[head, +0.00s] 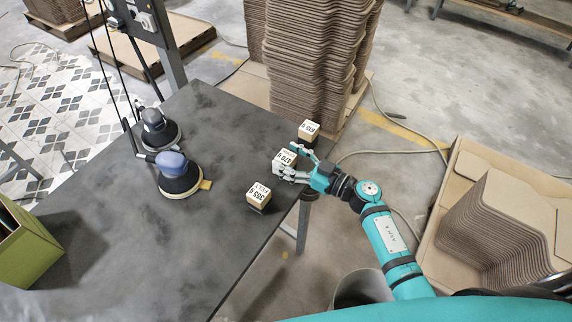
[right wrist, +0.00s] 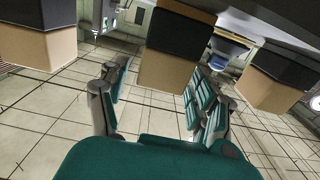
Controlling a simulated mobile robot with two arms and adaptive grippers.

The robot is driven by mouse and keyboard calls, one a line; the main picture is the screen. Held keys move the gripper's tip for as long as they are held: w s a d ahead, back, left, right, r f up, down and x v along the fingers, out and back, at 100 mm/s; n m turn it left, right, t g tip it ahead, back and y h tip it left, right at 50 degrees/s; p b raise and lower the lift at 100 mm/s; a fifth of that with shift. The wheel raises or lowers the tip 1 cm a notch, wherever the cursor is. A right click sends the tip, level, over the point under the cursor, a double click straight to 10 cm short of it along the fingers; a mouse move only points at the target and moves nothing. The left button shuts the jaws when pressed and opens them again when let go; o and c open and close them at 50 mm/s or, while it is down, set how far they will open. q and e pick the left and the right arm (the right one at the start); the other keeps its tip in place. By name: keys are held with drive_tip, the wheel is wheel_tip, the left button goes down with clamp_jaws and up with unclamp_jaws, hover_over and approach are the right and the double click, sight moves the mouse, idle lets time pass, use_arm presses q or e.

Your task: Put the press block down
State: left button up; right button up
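The press block labelled 470 g (head: 284,158) is at the right edge of the dark table (head: 225,130). My right gripper (head: 294,164) is around it, with fingers on either side. In the right wrist view, the block (right wrist: 166,69), part wood and part black, sits between the spread fingers (right wrist: 160,88). A gap shows on its left side; contact on the right side is unclear. I cannot tell whether its underside touches the table. Similar blocks stand apart on either side: 355 g (head: 259,194) nearer and 615 g (head: 309,129) farther. My left gripper is not in view.
A green box (head: 27,252) is at the left edge. Stacked curved boards (head: 305,60) rise behind the blocks, and more boards (head: 500,230) are at right. The table's front middle is clear.

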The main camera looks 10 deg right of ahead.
sight(290, 159)
clamp_jaws()
drive_tip(key=shift+w+r, duration=0.1)
drive_tip(key=shift+r, duration=0.1)
drive_tip(key=shift+r, duration=0.1)
drive_tip(key=shift+r+p, duration=0.3)
drive_tip(key=shift+r, duration=1.1)
drive_tip(key=shift+s+r, duration=0.2)
drive_tip(key=shift+r, duration=0.05)
drive_tip(key=s+r+b, duration=0.1)
drive_tip(key=s, duration=1.4)
drive_tip(key=shift+s+r, duration=0.2)
drive_tip(key=shift+s, duration=0.15)
drive_tip(key=shift+a, duration=0.1)
